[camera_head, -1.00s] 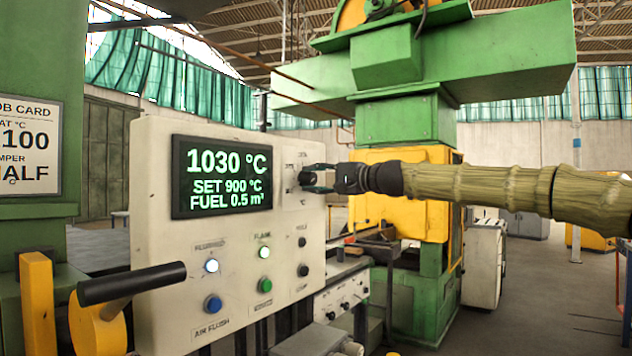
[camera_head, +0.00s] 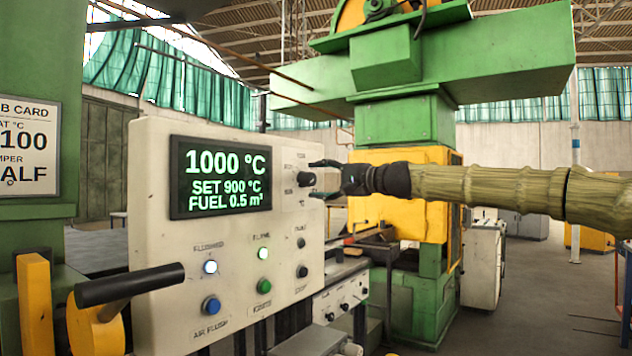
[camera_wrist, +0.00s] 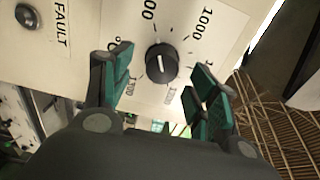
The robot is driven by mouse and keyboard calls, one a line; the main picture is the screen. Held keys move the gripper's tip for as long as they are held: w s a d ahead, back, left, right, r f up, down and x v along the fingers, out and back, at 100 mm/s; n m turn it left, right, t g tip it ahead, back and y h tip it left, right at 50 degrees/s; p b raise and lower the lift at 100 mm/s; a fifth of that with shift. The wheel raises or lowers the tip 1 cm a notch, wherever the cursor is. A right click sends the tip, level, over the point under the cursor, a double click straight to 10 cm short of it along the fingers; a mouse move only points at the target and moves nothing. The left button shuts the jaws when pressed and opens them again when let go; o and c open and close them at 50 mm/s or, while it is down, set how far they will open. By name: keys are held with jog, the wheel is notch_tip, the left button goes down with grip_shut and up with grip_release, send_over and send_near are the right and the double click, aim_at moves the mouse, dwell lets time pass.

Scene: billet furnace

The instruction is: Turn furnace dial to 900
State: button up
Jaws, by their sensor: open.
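The furnace dial (camera_head: 306,179) is a black round knob at the right of the white control panel (camera_head: 150,240). It also shows in the wrist view (camera_wrist: 162,62), ringed by tick marks and numbers such as 1000 and 1100.
Below the display are a blue button (camera_head: 212,305), a green button (camera_head: 264,284), lit lamps and smaller black knobs (camera_head: 302,271). A black-handled lever (camera_head: 130,284) juts out at lower left. A job card (camera_head: 30,150) hangs at the left. Open floor lies at right.

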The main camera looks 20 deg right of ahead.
jog(key=v, duration=1)
jog(key=shift+d, duration=0.15)
